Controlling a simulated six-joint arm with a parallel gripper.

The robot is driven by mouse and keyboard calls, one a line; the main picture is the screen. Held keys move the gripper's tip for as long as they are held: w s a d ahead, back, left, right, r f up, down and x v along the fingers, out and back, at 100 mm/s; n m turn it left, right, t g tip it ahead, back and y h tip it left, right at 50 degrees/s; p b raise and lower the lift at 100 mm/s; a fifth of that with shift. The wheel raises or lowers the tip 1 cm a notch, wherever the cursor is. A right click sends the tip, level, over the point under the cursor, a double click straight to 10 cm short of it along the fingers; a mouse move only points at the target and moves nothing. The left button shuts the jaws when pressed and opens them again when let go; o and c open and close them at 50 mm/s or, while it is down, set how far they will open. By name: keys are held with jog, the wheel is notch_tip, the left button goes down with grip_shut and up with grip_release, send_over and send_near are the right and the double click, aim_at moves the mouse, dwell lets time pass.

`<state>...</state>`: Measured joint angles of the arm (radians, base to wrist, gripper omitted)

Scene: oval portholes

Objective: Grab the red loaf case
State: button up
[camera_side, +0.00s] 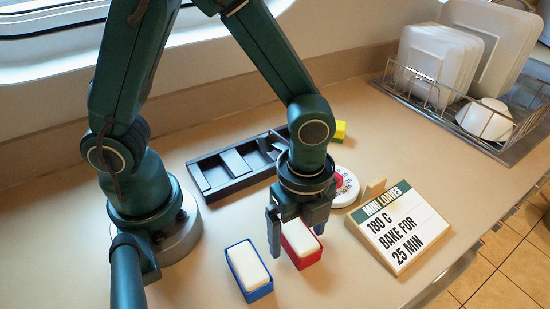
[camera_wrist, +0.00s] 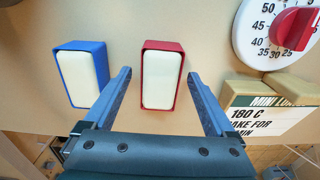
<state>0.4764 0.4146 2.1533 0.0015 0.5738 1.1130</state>
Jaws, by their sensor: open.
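The red loaf case (camera_side: 304,255) stands on the counter with a pale white top. It also shows in the wrist view (camera_wrist: 162,75), upright in the picture and between the fingers' lines. My gripper (camera_side: 296,232) is open and empty, pointing down close to the red case. In the wrist view its two fingers (camera_wrist: 161,88) spread to the left and right of the red case, with clear gaps. In the side view my gripper hides part of the case. I cannot tell the exact height of the fingertips.
A blue case (camera_side: 249,271) with a white top stands just left of the red one. A dark tray (camera_side: 209,186) lies behind. A white dial timer with a red knob (camera_wrist: 296,28) and a recipe sign (camera_side: 398,228) stand right. A dish rack (camera_side: 470,105) is far right.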

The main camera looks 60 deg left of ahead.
grip_shut()
dwell(0.3)
